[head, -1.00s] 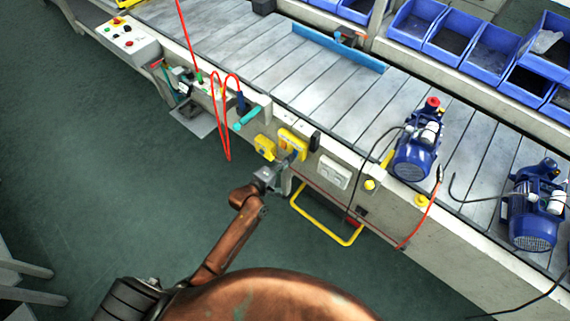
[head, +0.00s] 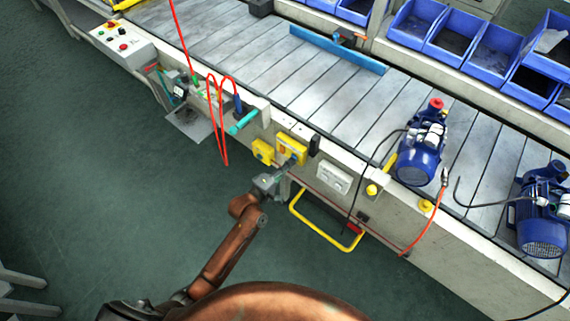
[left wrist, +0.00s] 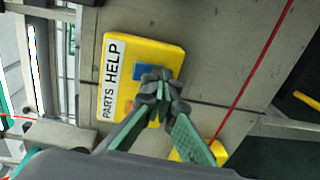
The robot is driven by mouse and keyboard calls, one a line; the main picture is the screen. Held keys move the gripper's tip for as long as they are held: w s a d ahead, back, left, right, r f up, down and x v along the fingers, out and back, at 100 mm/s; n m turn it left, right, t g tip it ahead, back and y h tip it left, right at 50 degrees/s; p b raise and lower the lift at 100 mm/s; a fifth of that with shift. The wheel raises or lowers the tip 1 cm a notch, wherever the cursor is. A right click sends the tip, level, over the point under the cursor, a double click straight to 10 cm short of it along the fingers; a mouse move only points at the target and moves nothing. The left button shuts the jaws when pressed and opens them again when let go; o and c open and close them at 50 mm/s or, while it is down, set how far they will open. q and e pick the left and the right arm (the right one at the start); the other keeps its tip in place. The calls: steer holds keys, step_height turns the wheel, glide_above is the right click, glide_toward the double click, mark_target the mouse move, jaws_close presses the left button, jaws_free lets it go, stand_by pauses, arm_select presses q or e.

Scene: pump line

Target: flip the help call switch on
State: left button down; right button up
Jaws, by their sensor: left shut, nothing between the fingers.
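The yellow switch box (head: 291,148) is on the near side wall of the conveyor. In the left wrist view, this box (left wrist: 145,48) has a white label reading HELP and PARTS. In the head view my left gripper (head: 288,169) is just below the box. My right gripper is not in view.
Another yellow box (head: 263,151) is just left of the switch box. A white socket panel (head: 334,176) and a yellow tubular handle (head: 325,233) are to the right. A red coiled cord (head: 223,120) hangs at the left. Blue pumps (head: 420,152) stand on the conveyor (head: 340,105).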

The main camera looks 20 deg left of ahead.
arm_select(q)
steer(key=s+a+f+p, duration=0.1)
steer(key=s+a, duration=0.1)
steer(key=s, duration=0.4)
steer(key=s+a+f, duration=0.1)
steer(key=s+a, duration=0.2)
steer(key=s, duration=0.3)
steer(key=shift+s+a+f+p, duration=0.25)
steer(key=shift+a+f+p, duration=0.1)
steer(key=shift+f+p, duration=0.05)
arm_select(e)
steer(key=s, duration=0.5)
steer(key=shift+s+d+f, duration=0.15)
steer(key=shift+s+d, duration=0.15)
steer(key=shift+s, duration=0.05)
